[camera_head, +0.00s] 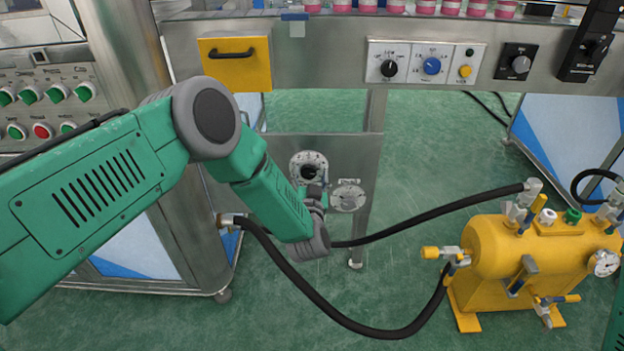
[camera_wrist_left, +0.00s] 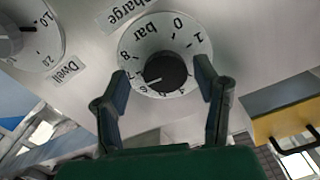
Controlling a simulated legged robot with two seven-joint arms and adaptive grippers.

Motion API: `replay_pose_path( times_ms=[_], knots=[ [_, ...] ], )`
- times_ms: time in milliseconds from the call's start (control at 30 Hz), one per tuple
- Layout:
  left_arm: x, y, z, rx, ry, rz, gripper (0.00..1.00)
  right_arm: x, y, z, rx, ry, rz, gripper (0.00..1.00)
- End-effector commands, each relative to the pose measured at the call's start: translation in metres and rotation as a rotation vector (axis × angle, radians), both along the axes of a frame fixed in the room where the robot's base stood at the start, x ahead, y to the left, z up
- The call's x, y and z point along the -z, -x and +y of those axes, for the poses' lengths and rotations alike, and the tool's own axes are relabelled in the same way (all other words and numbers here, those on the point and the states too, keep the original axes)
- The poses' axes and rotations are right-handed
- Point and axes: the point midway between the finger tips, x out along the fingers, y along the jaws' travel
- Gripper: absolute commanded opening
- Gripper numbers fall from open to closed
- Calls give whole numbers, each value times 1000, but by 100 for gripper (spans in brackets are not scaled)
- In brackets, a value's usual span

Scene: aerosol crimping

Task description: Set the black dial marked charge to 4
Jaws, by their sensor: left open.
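The charge dial (camera_head: 308,168) is on the steel panel below the conveyor, a pale round scale with a black knob in its middle. In the left wrist view the black knob (camera_wrist_left: 168,73) shows upside down with the words "charge" and "bar" near it. A white mark on the knob points to the lower left, near the high numbers; the exact value is hard to read. My left gripper (camera_head: 317,197) is in front of the panel. In the wrist view the left gripper (camera_wrist_left: 163,82) is open, with one finger on each side of the knob, apart from it.
The dwell dial (camera_head: 348,196) sits close to the lower right of the charge dial. A black hose (camera_head: 340,315) runs across the floor to a yellow tank (camera_head: 490,250) at right. A yellow plate with a handle (camera_head: 235,65) and a control panel (camera_head: 425,66) are above.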

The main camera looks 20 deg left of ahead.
Motion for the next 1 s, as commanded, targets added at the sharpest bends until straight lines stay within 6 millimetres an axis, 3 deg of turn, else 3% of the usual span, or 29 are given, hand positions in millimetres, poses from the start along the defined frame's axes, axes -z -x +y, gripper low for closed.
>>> replay_pose_path(
  times_ms=[333,367,500,1000],
  knots=[
    [-2,-5,-3,0,-8,-1,56,1,0,1,-2,-1,-1,40],
    [-3,-5,-4,0,-9,-1,52,1,0,1,-2,-1,-1,40],
    [-2,-5,-4,2,-8,-1,6,1,0,0,-1,0,-1,40],
    [-1,-5,-4,4,21,-6,6,1,0,1,-1,-1,0,40]
  ],
)
